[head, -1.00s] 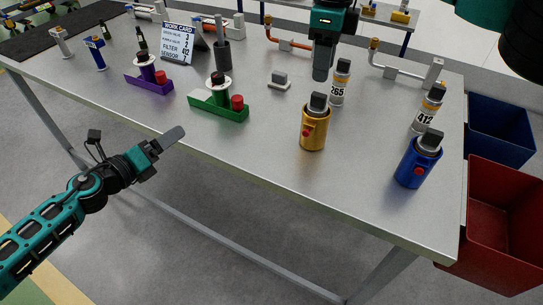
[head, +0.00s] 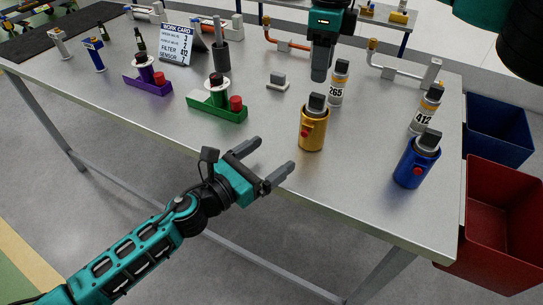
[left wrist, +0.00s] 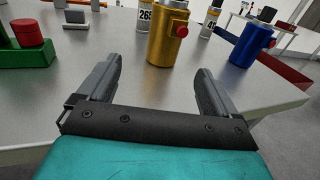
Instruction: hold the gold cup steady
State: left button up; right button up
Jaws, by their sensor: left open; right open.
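The gold cup (head: 313,133) stands upright on the grey table, with a red button on its side and a dark-topped grey piece in its mouth. In the left wrist view the gold cup (left wrist: 167,40) stands ahead, beyond and between the fingertips. My left gripper (head: 270,159) is open and empty at the table's front edge, to the left of the cup and apart from it. Its two fingers (left wrist: 158,75) show spread in the left wrist view. My right gripper (head: 319,75) points down above the table behind the cup; its fingers look close together from this angle, and nothing shows in them.
A blue cup (head: 416,164) stands right of the gold one. Bottles marked 265 (head: 338,84) and 412 (head: 425,112) stand behind. A green fixture (head: 217,106) and purple fixture (head: 149,83) are left. Blue (head: 499,128) and red (head: 505,215) bins stand beyond the right edge.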

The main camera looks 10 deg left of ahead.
aim_at(311, 129)
pick_arm(q)
jog(key=shift+d+r, duration=0.1)
jog(key=shift+d, duration=0.4)
jog(key=shift+w+d, duration=0.2)
jog(key=shift+d, duration=0.05)
jog(key=x, duration=1.2)
jog(key=shift+r, duration=0.1)
